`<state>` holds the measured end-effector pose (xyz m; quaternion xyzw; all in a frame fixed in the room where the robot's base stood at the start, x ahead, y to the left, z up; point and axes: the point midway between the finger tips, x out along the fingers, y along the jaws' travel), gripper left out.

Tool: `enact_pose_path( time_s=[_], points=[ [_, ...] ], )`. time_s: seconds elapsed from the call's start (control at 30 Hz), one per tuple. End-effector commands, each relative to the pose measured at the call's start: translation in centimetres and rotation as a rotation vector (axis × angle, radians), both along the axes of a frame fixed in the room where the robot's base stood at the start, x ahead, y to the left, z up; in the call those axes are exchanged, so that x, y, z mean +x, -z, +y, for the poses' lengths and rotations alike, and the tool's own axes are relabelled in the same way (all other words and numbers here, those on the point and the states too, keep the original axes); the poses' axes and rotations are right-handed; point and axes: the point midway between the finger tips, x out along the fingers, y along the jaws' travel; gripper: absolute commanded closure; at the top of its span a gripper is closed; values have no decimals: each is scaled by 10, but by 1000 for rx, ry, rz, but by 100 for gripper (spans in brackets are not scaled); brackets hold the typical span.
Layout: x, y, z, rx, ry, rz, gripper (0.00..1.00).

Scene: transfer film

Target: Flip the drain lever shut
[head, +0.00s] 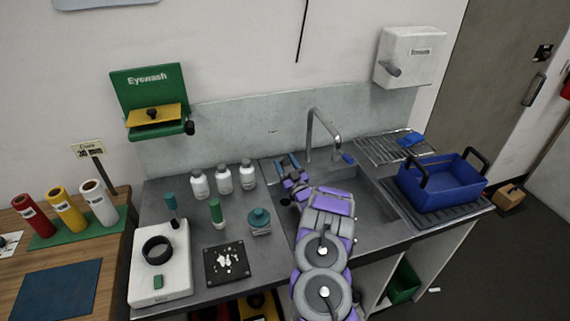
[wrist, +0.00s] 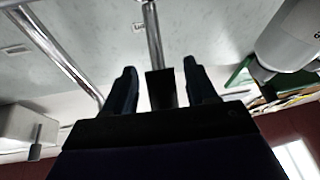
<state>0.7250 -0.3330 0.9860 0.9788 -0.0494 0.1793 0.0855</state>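My gripper (head: 287,162) is over the back left of the sink (head: 368,198) in the head view, left of the faucet. In the wrist view my gripper (wrist: 159,68) has its two dark fingers apart. A metal rod with a dark block at its end, seemingly the drain lever (wrist: 160,90), shows between the fingers. Gaps show on both sides of the block, so the fingers do not look closed on it. In the head view the lever cannot be made out near my gripper, and my arm hides part of the sink.
The faucet (head: 323,125) stands right of my gripper. Several white bottles (head: 223,178) stand to its left. A teal jar (head: 260,222), a black tray (head: 227,262) and a white device (head: 160,265) are on the counter. A blue basin (head: 440,188) is at the right.

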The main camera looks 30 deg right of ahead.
Motion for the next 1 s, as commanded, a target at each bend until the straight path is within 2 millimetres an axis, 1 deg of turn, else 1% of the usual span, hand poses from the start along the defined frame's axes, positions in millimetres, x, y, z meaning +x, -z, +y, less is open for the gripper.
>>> enact_pose_path(
  time_s=[0.17, 0.27, 0.37, 0.43, 0.57, 1.0],
  points=[
    [0, -2, 0, 0, 0, -1, 43],
    [0, -9, 0, 0, 0, -1, 43],
    [1, -25, -1, -1, 1, -2, 43],
    [1, -41, -2, -1, 1, -5, 43],
    [-16, -36, 5, 5, 1, 4, 43],
    [-77, -43, 32, 4, 3, 1, 43]
  ],
)
